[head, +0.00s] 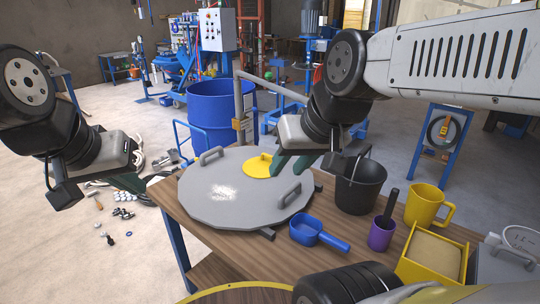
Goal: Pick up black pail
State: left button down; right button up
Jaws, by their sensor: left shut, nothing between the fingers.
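The black pail (360,190) stands upright on the wooden table, right of the large grey round lid, with its thin handle raised. My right gripper (291,172) is above the right part of the lid, left of the pail and apart from it. Its dark green fingers look spread, with nothing seen between them. My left gripper (132,185) is at the left, beyond the table's left edge, shut and empty. Part of its fingers is hard to make out against the dark items behind.
The grey lid (215,205) has two handles and a yellow cover (258,165). A blue scoop (318,233), purple cup (381,233), yellow mug (427,205) and yellow box (440,235) crowd the pail's near and right sides. A blue drum (212,118) stands behind the table (215,240).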

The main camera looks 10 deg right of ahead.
aim_at(357, 191)
jog(key=k+l+z, duration=0.15)
jog(key=z, duration=1.05)
jog(key=i+j, duration=0.1)
jog(key=j, duration=0.45)
jog(key=i+j, duration=0.1)
jog(key=j, duration=0.45)
jog(key=i+j, duration=0.1)
jog(key=j, duration=0.45)
jog(key=i+j, duration=0.1)
jog(key=j, duration=0.4)
jog(key=i+z, duration=0.05)
